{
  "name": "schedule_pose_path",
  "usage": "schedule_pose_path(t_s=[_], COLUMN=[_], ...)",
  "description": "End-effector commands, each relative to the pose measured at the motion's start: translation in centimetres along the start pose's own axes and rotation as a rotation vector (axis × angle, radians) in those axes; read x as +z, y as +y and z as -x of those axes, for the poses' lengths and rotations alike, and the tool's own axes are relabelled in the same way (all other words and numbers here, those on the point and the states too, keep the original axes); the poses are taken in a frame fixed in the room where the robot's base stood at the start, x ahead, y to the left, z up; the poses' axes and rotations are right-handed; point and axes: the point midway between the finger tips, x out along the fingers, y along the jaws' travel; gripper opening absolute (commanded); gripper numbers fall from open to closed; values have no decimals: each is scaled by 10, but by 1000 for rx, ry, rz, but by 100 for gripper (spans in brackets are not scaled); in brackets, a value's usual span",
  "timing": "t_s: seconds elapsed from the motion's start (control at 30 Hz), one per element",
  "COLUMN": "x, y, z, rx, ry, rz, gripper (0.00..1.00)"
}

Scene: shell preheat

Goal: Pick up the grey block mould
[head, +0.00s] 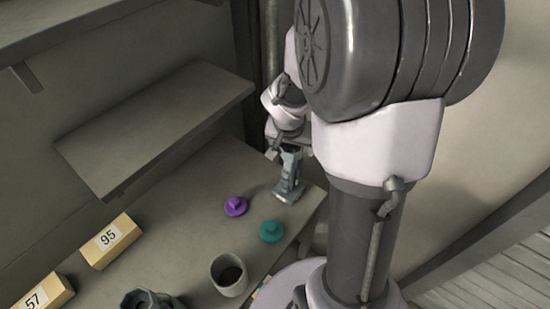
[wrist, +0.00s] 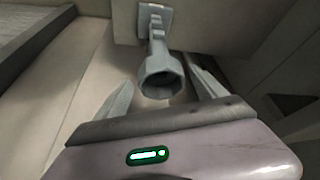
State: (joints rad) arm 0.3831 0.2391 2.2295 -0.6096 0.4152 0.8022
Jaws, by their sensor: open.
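The grey block mould (head: 289,182) appears to be the grey piece standing upright near the bench's far right end, with a flat square foot, a narrow stem and a wider hollow top. In the wrist view, the mould (wrist: 160,74) shows its angular open end between my fingers, its foot farther off. My gripper (head: 283,149) is at the mould's upper end in the head view. In the wrist view, my gripper (wrist: 158,72) is open, one finger on each side of the mould. I cannot tell whether either finger touches it.
A purple knobbed piece (head: 235,206) and a teal one (head: 271,231) lie near the mould on the bench (head: 185,235). A grey cup (head: 229,276) and a dark grey angular piece (head: 148,300) stand nearer. Boxes marked 95 (head: 110,241) and 57 (head: 43,293) sit left, a shelf (head: 155,125) above.

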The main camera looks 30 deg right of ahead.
Motion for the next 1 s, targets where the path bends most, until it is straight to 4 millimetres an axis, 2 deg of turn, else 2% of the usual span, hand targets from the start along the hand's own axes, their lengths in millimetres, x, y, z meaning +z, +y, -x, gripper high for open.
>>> schedule_pose_path(t_s=[0.03,0.17,0.43,0.83,1.0], x=[3,2,1,1,1], y=[0,0,-1,-1,-1], z=[-14,-35,-38,-37,-37], rx=[2,1,0,0,0], ry=[-4,-3,0,0,1], rz=[2,1,1,1,1], gripper=[81,81,79,0,0])
